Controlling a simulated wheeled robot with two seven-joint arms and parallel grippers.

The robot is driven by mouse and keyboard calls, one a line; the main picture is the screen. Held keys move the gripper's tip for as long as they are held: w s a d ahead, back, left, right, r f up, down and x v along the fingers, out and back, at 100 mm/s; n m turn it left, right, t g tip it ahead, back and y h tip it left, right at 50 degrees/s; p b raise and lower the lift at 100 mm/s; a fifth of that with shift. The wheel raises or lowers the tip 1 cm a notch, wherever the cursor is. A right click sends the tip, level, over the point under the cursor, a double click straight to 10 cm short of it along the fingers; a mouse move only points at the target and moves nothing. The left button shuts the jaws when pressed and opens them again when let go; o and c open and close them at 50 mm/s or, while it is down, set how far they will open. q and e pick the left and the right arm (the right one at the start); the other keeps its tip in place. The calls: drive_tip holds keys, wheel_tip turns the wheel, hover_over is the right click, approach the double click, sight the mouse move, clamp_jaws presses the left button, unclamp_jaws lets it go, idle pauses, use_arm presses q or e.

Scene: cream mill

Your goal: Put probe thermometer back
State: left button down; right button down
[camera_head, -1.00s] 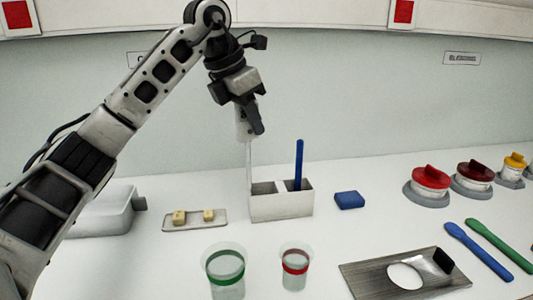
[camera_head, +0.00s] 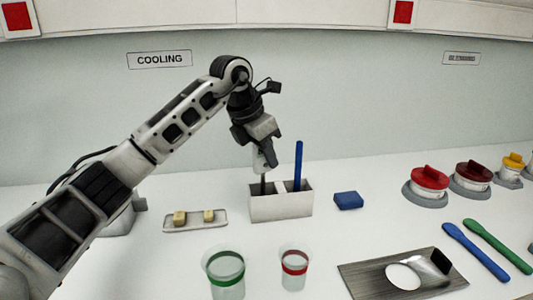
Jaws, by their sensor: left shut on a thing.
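The probe thermometer (camera_head: 259,163) shows as a pale body with a thin stem below it. My left gripper (camera_head: 268,157) is shut on its upper part, above the white two-compartment holder (camera_head: 281,208). The thermometer stands about upright over the left compartment, and its lower end is hidden by the holder's front wall. I cannot tell whether it touches the bottom. A blue stick (camera_head: 298,165) stands in the right compartment. My right gripper is not in view.
A tray with two yellowish blocks (camera_head: 196,222) lies left of the holder, a blue block (camera_head: 348,200) right of it. A green-banded cup (camera_head: 224,272) and a red-banded cup (camera_head: 294,268) stand in front. A metal plate (camera_head: 363,282) lies front right.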

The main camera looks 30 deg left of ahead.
use_arm(q)
drive_tip(key=shift+f, duration=0.2)
drive_tip(key=c, duration=1.3)
unclamp_jaws()
drive_tip(key=shift+r, duration=0.45)
drive_tip(key=v, duration=1.1)
drive_tip(key=shift+s+a+r, duration=0.15)
drive_tip(key=shift+r, duration=0.15)
drive_tip(key=shift+f, duration=0.1)
